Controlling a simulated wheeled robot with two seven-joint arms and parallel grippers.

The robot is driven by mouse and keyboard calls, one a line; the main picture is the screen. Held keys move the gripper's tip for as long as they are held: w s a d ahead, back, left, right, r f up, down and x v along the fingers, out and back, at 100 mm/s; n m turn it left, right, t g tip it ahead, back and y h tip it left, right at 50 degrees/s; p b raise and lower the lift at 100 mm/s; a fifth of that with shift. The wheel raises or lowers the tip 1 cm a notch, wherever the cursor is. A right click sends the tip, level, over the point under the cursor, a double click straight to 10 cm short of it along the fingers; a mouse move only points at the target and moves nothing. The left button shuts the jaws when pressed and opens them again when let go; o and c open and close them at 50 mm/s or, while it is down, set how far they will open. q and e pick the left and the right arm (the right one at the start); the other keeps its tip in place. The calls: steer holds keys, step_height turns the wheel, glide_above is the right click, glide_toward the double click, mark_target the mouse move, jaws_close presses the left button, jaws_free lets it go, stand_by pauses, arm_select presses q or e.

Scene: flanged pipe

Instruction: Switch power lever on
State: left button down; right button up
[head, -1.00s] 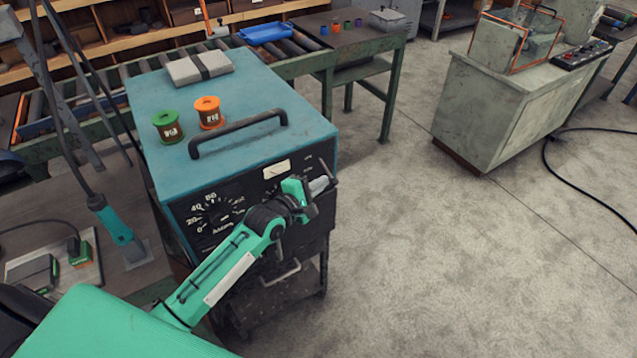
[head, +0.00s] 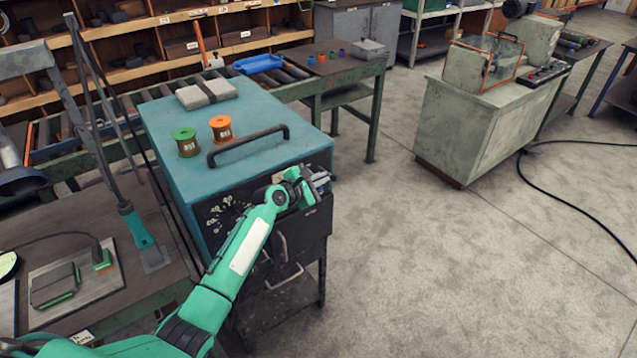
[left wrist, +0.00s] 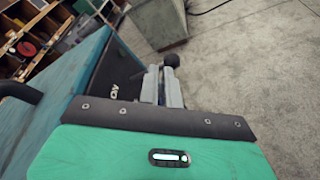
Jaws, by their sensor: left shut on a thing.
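The teal welding machine (head: 165,160) stands in the middle left of the head view, with a black front panel and dial (head: 222,212). My left gripper (head: 321,180) is at the right end of this panel, in front of it. In the left wrist view, the gripper's grey fingers (left wrist: 162,86) are close together on the power lever, whose round black knob (left wrist: 172,60) shows just beyond the fingertips. The fingers hide most of the lever, so its exact angle cannot be told. My right gripper is in neither view.
A green spool (head: 187,142), an orange spool (head: 221,129), a black handle (head: 250,146) and a grey block (head: 206,92) are on the machine's top. A workbench (head: 105,215) stands left. A grey cabinet (head: 470,130) stands right, with open floor between.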

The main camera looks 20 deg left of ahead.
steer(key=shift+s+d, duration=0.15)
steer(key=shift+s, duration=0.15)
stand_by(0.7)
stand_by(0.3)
